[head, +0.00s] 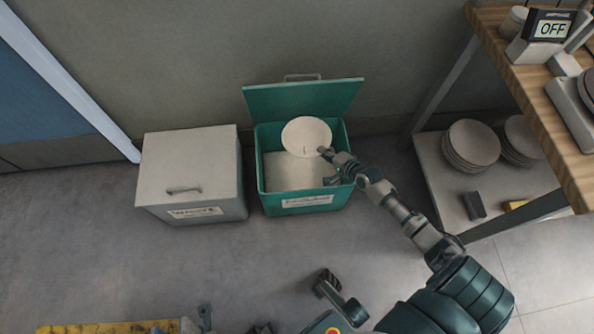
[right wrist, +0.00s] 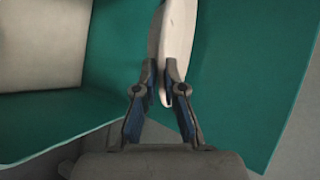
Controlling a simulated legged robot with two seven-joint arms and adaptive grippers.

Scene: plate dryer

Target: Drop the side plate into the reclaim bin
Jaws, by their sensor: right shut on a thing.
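The side plate (head: 306,136) is round and off-white. In the head view it shows over the open green bin (head: 306,204), towards its back, below the raised lid (head: 302,98). My right gripper (head: 328,164) is shut on the plate's near right edge, over the right part of the bin opening. In the right wrist view, the plate (right wrist: 180,35) shows nearly edge-on, with its rim between the fingertips (right wrist: 166,84). The bin has a label on its front, too small to read surely.
A closed grey box (head: 190,157) with a label stands left of the green bin. At right, a wooden-topped table (head: 535,95) has a lower shelf (head: 440,172) with stacked plates (head: 470,145). The floor (head: 120,260) in front of the bins is largely clear.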

